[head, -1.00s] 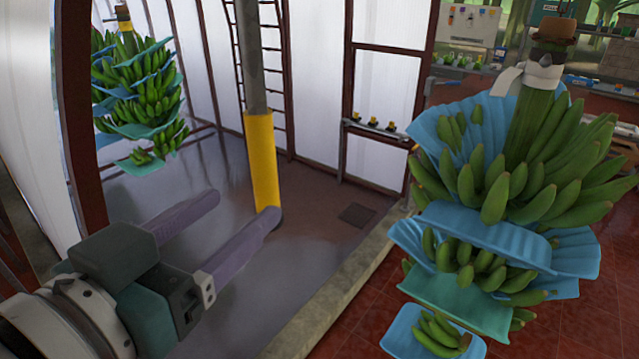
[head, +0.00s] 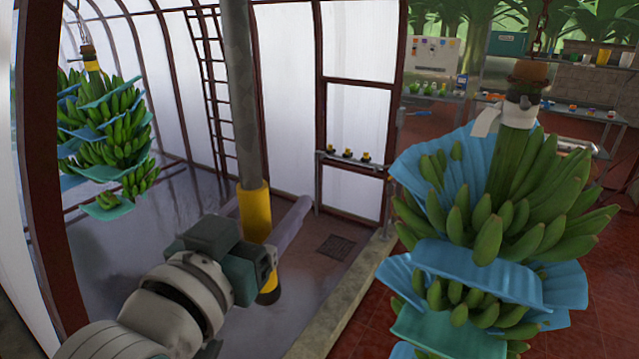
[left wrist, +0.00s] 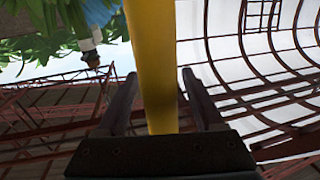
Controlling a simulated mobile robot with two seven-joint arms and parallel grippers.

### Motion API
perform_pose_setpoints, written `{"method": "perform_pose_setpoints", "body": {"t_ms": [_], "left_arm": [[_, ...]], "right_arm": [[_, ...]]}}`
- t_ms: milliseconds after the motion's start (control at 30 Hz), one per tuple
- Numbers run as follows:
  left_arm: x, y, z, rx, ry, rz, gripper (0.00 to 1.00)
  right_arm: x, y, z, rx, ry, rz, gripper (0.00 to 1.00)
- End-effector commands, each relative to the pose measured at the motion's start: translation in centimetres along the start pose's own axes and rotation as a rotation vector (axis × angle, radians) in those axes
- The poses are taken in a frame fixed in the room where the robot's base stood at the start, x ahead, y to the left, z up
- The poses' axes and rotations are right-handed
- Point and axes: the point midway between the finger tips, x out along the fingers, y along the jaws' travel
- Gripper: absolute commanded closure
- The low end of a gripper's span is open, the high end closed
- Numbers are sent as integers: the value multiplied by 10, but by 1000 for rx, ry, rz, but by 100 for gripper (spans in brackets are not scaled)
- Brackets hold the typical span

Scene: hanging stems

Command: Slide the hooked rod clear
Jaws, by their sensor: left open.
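My left gripper (head: 270,205) is open, its two purple-grey fingers pointing away from the head camera. In the left wrist view its fingers (left wrist: 158,76) stand on either side of a yellow sleeve (left wrist: 154,60), with a gap showing on both sides. This sleeve (head: 254,208) wraps the lower part of an upright grey post (head: 238,90); the gripper body hides part of it. I cannot make out a hooked rod in either view. A large banana bunch (head: 500,215) hangs at the right, from a chain (head: 540,30). My right gripper is not in view.
Another banana bunch (head: 108,135) hangs at the far left. A ladder (head: 212,90) stands behind the post. A small shelf (head: 350,160) is on the back wall. A low concrete kerb (head: 345,305) runs between the post and the right bunch. The space above the kerb looks clear.

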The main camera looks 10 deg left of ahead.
Motion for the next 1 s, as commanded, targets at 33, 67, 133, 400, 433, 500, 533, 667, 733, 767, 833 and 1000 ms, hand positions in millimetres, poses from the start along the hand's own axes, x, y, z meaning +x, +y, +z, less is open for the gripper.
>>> {"method": "perform_pose_setpoints", "body": {"t_ms": [33,67,133,400,433,500,533,667,733,767,833,1000], "left_arm": [[1,0,0,0,0,0,31],[1,0,0,0,0,0,31],[1,0,0,0,-1,0,31],[1,0,0,0,-1,0,46],[1,0,0,0,-1,0,50],[1,0,0,0,-1,0,58],[1,0,0,0,-1,0,61],[1,0,0,0,-1,0,76],[1,0,0,0,-1,0,84],[1,0,0,0,-1,0,87],[1,0,0,0,-1,0,95],[1,0,0,0,-1,0,100]], "right_arm": [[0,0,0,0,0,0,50],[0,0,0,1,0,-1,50],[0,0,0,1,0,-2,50],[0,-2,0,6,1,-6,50],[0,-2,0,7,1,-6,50],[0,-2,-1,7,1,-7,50],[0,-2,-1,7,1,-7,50],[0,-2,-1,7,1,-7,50],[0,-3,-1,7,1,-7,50],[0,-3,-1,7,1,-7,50],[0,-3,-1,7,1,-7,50],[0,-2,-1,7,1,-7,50]]}}
